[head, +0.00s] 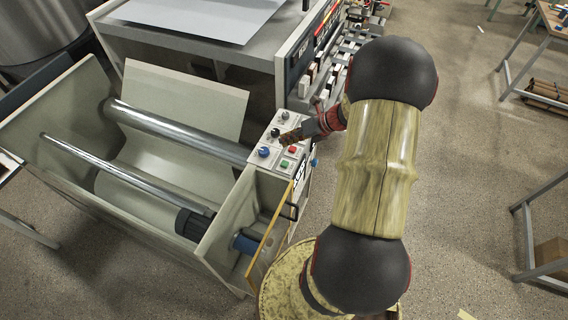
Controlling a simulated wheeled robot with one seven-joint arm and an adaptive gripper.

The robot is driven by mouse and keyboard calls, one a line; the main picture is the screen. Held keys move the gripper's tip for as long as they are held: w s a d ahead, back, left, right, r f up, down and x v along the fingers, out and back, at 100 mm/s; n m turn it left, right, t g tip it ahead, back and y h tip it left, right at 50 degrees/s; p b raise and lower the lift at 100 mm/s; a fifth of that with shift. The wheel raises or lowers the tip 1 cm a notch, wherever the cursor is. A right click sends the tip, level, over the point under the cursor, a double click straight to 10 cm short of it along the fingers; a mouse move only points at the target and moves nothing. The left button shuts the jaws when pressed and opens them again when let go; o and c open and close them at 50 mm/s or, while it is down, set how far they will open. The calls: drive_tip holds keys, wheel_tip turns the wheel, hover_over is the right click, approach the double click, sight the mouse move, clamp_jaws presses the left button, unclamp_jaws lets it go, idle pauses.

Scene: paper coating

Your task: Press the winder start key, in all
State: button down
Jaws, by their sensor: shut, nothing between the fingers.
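The control panel (257,164) is a small pale plate on the near right end of the roller machine. It carries a green square key (285,163), a red square key (292,149), a blue knob (264,152) and dark knobs. Which key starts the winder cannot be read at this size. My gripper (284,139) is shut and empty. It reaches in from the right with its tips over the panel, just above the red key in the picture. Whether the tips touch the panel cannot be told. The gripper hides part of the panel's upper right.
The machine (38,120) has two long metal rollers and a pale web in an open trough. A yellow-edged side plate (270,235) stands below the panel. A large table with a grey sheet (195,15) is behind. The floor at right is mostly clear, with workbenches (528,45) beyond.

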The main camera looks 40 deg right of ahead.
drive_tip(key=shift+f, duration=0.15)
drive_tip(key=b, duration=0.7)
hover_over(286, 161)
wheel_tip(286, 161, down, 8)
drive_tip(key=shift+a+r, duration=0.1)
drive_tip(key=shift+r, duration=0.1)
drive_tip(key=shift+f, duration=0.45)
drive_tip(key=shift+f, duration=0.15)
idle(0.6)
drive_tip(key=shift+f, duration=0.3)
